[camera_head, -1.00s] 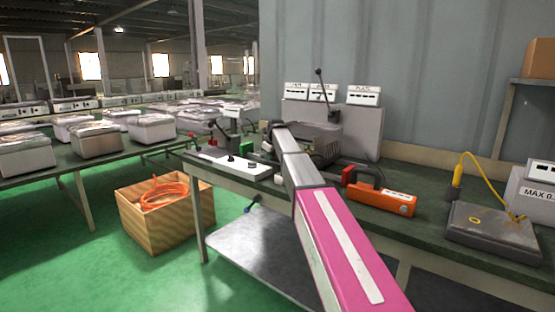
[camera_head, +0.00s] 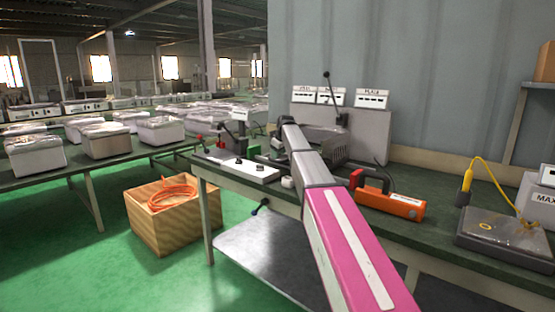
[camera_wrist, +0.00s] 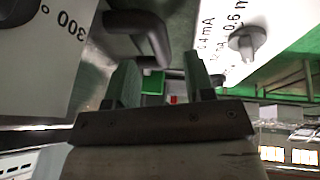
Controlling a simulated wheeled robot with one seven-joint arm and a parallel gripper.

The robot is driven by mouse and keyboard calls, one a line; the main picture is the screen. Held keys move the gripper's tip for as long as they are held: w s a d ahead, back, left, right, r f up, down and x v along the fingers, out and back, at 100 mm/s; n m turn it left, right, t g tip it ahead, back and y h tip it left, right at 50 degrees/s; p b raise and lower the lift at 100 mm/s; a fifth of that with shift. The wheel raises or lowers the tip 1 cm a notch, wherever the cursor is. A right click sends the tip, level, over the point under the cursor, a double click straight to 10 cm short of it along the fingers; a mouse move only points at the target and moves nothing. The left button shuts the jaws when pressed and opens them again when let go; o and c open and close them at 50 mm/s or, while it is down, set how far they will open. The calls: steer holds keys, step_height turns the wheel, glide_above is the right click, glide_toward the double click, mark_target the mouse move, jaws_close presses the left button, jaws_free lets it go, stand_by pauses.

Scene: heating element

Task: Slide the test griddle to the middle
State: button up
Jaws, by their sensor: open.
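A grey appliance (camera_head: 327,139), which may be the test griddle, stands on the green workbench (camera_head: 430,235), partly hidden behind my arm. In the wrist view a pale panel marked "300" (camera_wrist: 55,50) fills the upper left, with a dark rounded handle (camera_wrist: 150,30) beside it. I cannot tell for sure that these belong to the griddle. My gripper (camera_wrist: 160,75) is open, its two fingers apart, just below the handle in the picture, with nothing visibly held. My arm hides the gripper in the head view.
A white panel with knobs (camera_head: 237,167) lies left of my arm; its knob (camera_wrist: 248,42) is close in the wrist view. An orange tool (camera_head: 390,203) and a dark flat device (camera_head: 505,238) lie to the right. A wooden crate (camera_head: 160,235) stands on the floor.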

steer(key=a+v, duration=0.1)
steer(key=v, duration=0.6)
steer(key=shift+d, duration=0.4)
steer(key=shift+s, duration=0.1)
